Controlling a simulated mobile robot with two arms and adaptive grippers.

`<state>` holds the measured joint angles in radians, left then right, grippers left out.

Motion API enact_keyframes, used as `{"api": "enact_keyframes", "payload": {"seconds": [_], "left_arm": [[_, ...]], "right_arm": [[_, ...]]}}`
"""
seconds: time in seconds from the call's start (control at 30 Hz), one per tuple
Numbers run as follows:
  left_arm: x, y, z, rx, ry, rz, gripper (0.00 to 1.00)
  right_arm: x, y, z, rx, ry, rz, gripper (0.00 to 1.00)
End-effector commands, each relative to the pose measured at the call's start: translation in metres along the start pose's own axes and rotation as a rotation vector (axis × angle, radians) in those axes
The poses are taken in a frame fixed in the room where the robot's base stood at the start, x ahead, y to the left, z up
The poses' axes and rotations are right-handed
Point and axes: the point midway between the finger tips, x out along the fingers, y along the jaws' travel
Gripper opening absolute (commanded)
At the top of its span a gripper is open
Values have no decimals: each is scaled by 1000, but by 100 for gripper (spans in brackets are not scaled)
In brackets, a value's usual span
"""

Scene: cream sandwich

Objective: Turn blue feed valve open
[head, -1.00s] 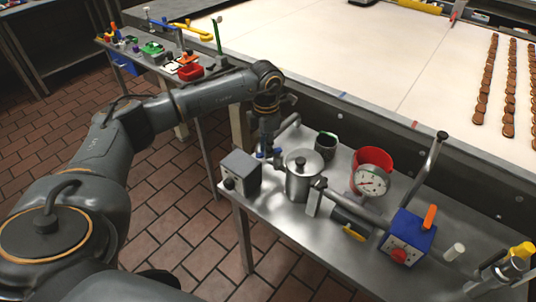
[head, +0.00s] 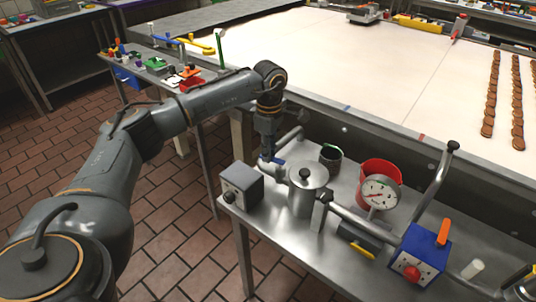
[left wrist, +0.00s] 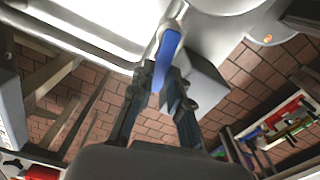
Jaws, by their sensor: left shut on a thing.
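The blue feed valve handle (head: 280,161) sits on the pipe at the left of the steel pot (head: 306,190), at the back left of the steel bench. In the left wrist view the blue handle (left wrist: 167,52) runs down between the fingers of my left gripper (left wrist: 162,84). The left gripper (head: 266,154) points down at the valve and is shut on the handle, hiding part of it in the head view. My right gripper is in neither view now.
A grey box (head: 242,186) stands close in front of the valve. A dark cup (head: 330,158), a red container (head: 379,172), a dial gauge (head: 380,193) and a blue box with a red knob (head: 420,255) crowd the bench. A long white conveyor (head: 380,70) lies behind.

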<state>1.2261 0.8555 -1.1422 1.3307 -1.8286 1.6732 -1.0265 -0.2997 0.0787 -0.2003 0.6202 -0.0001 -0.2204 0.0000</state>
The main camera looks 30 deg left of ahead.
Motion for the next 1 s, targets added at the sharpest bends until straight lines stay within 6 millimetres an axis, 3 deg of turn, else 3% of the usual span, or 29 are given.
{"api": "enact_keyframes", "payload": {"seconds": [0.73, 0.77, 0.83, 0.87, 1.0], "left_arm": [[-1, 4, 2, 93, -4, 3, 0], [-1, 4, 2, 92, -4, 3, 21], [-1, 4, 2, 92, -4, 3, 35], [-1, 4, 2, 92, -3, 3, 40], [0, 4, 1, 92, -2, 2, 40]], "right_arm": [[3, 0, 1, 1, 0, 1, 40], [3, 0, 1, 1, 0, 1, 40], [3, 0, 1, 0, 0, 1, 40], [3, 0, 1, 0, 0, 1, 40], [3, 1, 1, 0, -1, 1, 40]]}}
